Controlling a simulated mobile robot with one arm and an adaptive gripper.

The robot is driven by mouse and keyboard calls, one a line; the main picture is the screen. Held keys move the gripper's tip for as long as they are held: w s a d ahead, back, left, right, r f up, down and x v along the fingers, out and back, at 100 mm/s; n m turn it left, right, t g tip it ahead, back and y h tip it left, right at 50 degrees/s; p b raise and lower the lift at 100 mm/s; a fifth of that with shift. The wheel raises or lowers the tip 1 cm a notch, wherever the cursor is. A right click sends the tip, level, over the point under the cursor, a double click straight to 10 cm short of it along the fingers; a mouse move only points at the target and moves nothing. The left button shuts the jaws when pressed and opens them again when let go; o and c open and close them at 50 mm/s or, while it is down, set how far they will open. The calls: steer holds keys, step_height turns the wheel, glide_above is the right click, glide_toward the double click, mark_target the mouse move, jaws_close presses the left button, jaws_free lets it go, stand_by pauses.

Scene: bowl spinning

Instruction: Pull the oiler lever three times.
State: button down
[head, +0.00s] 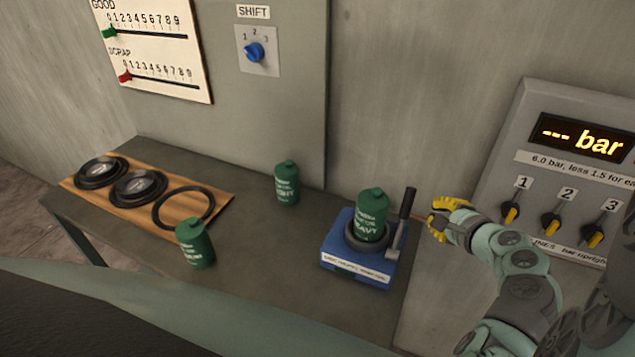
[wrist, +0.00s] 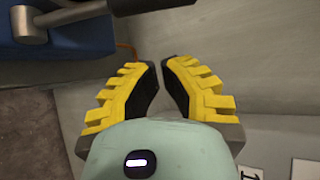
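The oiler (head: 352,262) is a blue block on the table with a label on its front. A green canister marked HEAVY (head: 371,215) stands upright in its dark ring. The oiler lever (head: 406,207) rises from its right side, with a grey arm and a black grip tilted slightly right. In the wrist view the lever's grey arm (wrist: 70,12) and the blue base (wrist: 65,42) show at the top left. My gripper (head: 436,217) is right of the lever, apart from it. In the wrist view its yellow fingers (wrist: 162,64) are apart by a narrow gap, with nothing between them.
Two more green canisters (head: 287,184) (head: 195,243) stand on the table. A wooden board (head: 224,193) holds black round parts at left. A grey panel (head: 510,150) with a "--- bar" display and yellow valves is close behind my gripper. A shift dial (head: 254,52) is on the wall.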

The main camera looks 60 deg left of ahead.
mark_target(402, 224)
steer(key=a+p, duration=0.1)
steer(key=s+a+p, duration=0.1)
steer(key=a, duration=0.1)
steer(key=s+a+p, duration=0.1)
steer(key=shift+a+f+p, duration=0.2)
steer(key=shift+p, duration=0.2)
stand_by(0.4)
